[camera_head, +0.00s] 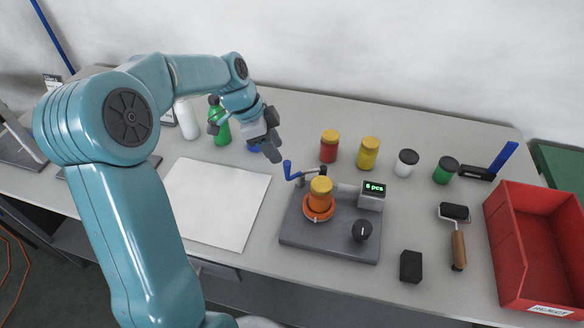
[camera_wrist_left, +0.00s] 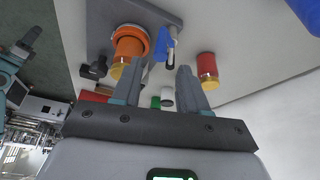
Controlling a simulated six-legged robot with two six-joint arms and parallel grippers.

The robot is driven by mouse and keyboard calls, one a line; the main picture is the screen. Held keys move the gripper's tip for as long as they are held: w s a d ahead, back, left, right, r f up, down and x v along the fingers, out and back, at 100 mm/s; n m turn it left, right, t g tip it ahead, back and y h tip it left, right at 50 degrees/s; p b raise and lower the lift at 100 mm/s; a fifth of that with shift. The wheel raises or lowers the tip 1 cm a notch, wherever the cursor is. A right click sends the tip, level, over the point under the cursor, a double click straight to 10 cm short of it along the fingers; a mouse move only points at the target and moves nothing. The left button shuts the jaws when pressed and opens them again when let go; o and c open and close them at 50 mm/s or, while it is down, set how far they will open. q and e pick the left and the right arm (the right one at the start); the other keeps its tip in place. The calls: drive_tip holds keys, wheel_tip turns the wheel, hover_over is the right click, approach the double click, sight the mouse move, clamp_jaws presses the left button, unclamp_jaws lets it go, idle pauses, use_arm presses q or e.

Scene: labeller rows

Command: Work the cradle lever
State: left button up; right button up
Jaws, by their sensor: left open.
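The cradle lever (camera_head: 288,171) has a blue handle and stands at the back left of a dark grey labeller base (camera_head: 300,235). It also shows in the left wrist view (camera_wrist_left: 161,44), just beyond the fingertips. An orange cradle (camera_head: 318,208) beside it holds an orange jar with a yellow lid (camera_head: 320,187); the orange cradle shows in the left wrist view too (camera_wrist_left: 130,40). My left gripper (camera_head: 272,148) is open and empty, above and behind the lever, apart from it. My right gripper is not in view.
A display (camera_head: 374,190) reading "6 pcs" and a black knob (camera_head: 361,231) are on the base. Several jars, including a red one (camera_head: 329,150), stand behind. A white sheet (camera_head: 215,203) lies left; a roller (camera_head: 456,235) and red bin (camera_head: 530,250) are right.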

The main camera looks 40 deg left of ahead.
sight(290, 178)
use_arm(q)
drive_tip(key=p+x, duration=0.1)
drive_tip(key=x, duration=0.8)
drive_tip(key=shift+w+d+f, duration=0.1)
drive_tip(key=shift+d+f, duration=0.05)
drive_tip(key=shift+f, duration=0.1)
drive_tip(key=shift+w+f, duration=0.2)
drive_tip(key=shift+f, duration=0.15)
clamp_jaws()
